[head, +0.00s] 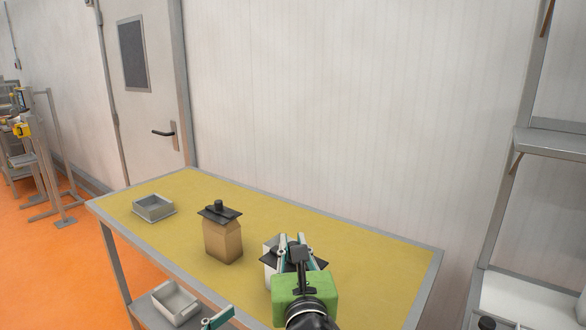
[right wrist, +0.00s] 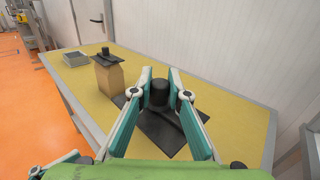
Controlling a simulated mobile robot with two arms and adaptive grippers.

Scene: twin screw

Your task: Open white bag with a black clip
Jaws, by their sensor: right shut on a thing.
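The white bag (head: 268,268) stands on the yellow table, mostly hidden behind my right gripper in the head view. Its black clip (head: 321,263) has a flat dark plate on top of the bag. In the right wrist view the clip's plate (right wrist: 160,132) lies below the fingers, with a round black knob between the fingertips. My right gripper (head: 297,243) is shut on this knob from above; it also shows in the right wrist view (right wrist: 160,93). The bag is hidden there. A teal and white fingertip of my left gripper (head: 217,318) shows at the bottom edge of the head view.
A brown bag (head: 223,242) with a similar black clip (head: 219,212) stands left of the white bag. A grey tray (head: 153,206) sits at the table's far left. A light bin (head: 174,302) is below the table's front edge. The table's right part is clear.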

